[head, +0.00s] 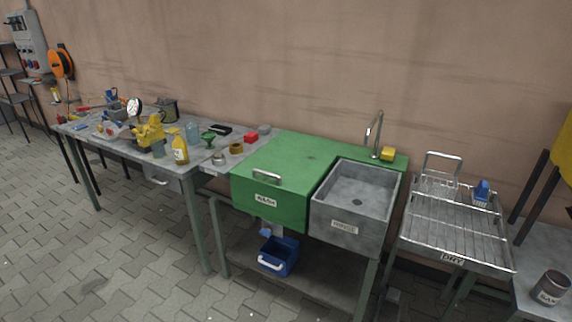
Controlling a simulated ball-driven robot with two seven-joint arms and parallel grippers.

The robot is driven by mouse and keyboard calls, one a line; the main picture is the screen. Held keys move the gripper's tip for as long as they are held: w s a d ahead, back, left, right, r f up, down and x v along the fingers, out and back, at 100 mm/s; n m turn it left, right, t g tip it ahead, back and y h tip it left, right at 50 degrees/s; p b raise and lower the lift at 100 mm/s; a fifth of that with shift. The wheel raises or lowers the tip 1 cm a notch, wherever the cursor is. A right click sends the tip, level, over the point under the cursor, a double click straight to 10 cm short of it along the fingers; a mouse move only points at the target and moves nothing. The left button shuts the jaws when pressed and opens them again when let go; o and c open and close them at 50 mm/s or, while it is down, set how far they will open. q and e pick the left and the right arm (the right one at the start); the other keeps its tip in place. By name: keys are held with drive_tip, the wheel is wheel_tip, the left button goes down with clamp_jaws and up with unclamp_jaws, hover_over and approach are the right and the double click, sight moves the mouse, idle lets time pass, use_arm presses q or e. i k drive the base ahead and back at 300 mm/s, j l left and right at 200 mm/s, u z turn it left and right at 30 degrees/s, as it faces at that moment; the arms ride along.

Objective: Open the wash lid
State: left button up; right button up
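The wash lid (296,154) is the flat green top of the green wash basin, in the middle of the head view. It lies flat and closed. A metal bar handle (266,178) stands at its front left edge. The green front below carries a label reading WASH (265,198). What is under the lid is hidden. Neither of my grippers shows in the head view.
A grey rinse sink (350,205) with a tap (375,135) adjoins on the right, then a wire drying rack (455,222). A cluttered workbench (110,145) stands on the left. A blue bin (279,257) sits on the shelf below. Paved floor (100,260) in front is clear.

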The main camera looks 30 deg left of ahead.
sight(296, 169)
drive_tip(key=i+j, duration=0.65)
drive_tip(key=j, duration=0.15)
